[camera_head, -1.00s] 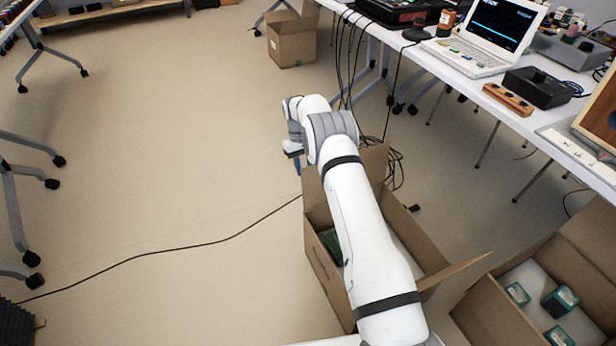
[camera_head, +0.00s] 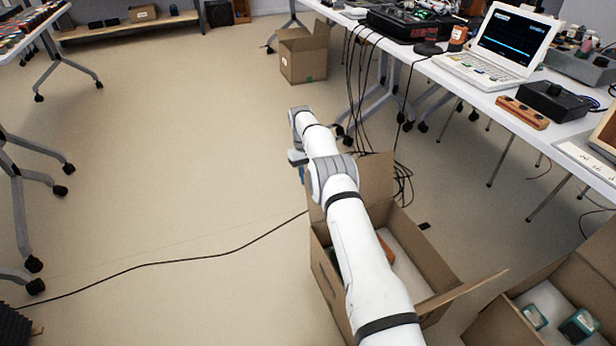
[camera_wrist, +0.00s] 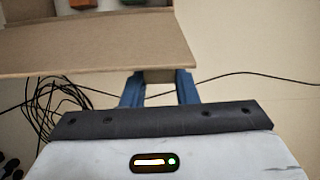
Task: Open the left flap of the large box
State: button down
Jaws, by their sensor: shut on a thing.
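The large cardboard box (camera_head: 322,283) stands open on the floor under my arm. One flap (camera_head: 375,180) stands up at its far side, and another (camera_head: 462,289) sticks out at the near right. My gripper (camera_head: 302,172) is at the box's far left corner, mostly hidden behind my wrist. In the wrist view, a broad cardboard flap (camera_wrist: 95,45) spans the upper left. The blue fingers of my gripper (camera_wrist: 160,76) are shut on cardboard at that flap's edge.
A second open box (camera_head: 510,320) with green-and-white packs (camera_head: 578,325) stands at the lower right. A table (camera_head: 470,82) with a laptop (camera_head: 505,40) runs along the right. Black cables (camera_head: 355,90) hang behind the box.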

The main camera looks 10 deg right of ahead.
jog(key=shift+s+a+f, duration=0.1)
jog(key=shift+s+f, duration=0.2)
jog(key=shift+f, duration=0.35)
jog(key=c, duration=1.3)
grip_release()
jog(key=shift+w+f, duration=0.1)
jog(key=shift+c, duration=0.2)
jog(key=shift+o, duration=1.1)
jog(key=shift+r, duration=0.25)
jog(key=shift+w+r, duration=0.15)
jog(key=shift+r, duration=0.1)
jog(key=p+v, duration=0.4)
jog(key=v, duration=0.3)
jog(key=shift+w+r, duration=0.1)
